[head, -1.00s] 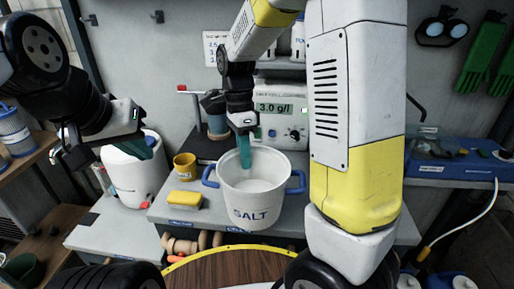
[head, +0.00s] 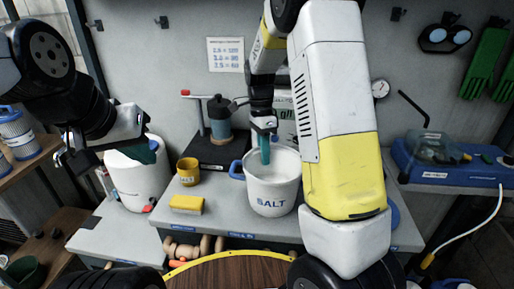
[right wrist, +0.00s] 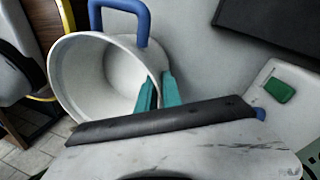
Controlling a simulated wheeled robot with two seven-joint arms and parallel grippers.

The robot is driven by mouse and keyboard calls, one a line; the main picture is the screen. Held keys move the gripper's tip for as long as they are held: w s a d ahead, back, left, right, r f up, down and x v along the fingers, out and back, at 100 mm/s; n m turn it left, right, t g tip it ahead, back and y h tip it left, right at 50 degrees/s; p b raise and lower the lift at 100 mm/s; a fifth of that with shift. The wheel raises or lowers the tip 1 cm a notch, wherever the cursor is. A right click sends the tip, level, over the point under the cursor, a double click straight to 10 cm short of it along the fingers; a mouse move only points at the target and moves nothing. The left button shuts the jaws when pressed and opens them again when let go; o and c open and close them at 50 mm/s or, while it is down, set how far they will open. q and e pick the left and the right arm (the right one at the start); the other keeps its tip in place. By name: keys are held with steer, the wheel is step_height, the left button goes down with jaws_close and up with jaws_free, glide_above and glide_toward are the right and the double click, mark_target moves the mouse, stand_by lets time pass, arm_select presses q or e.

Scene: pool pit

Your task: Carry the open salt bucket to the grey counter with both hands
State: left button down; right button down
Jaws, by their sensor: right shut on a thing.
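The white salt bucket (head: 272,197), marked SALT, is upright and open at or just above the grey counter (head: 229,222); I cannot tell if its base touches. Its blue left handle (head: 237,170) shows; the right one is hidden behind my right arm. My right gripper (head: 265,155) is shut on the bucket's rim, its teal fingers on either side of the wall. The right wrist view shows this pinch (right wrist: 158,92), with the bucket (right wrist: 85,75) appearing empty or pale inside. My left gripper (head: 108,158) is open and empty, away from the bucket, in front of a white canister (head: 135,180).
A yellow sponge (head: 187,204) and yellow mug (head: 188,171) stand left of the bucket. A dark board with a grey flask (head: 220,118) is behind them. A blue device (head: 460,165) is on the right. A round brown tabletop (head: 230,272) is in front.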

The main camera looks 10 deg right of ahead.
steer(key=shift+f, duration=0.2)
steer(key=c, duration=1.9)
jaws_free()
steer(key=shift+f, duration=0.1)
steer(key=shift+c, duration=0.2)
steer(key=o, duration=0.4)
steer(key=v, duration=1.1)
steer(key=s+d+r+n+t+y, duration=0.1)
steer(key=s+d+r+n+t, duration=0.15)
steer(key=s+r, duration=0.25)
steer(key=s+n+t, duration=0.2)
steer(key=s+n, duration=0.2)
steer(key=s, duration=0.1)
steer(key=s+r+n+t+y, duration=0.1)
steer(key=s+n+t, duration=0.1)
steer(key=s+n, duration=0.3)
steer(key=s+n+t, duration=0.2)
steer(key=s+n, duration=0.3)
steer(key=s, duration=0.2)
steer(key=shift+s+a+r+y, duration=0.15)
steer(key=shift+a+r+y, duration=0.05)
steer(key=shift+r+y, duration=0.1)
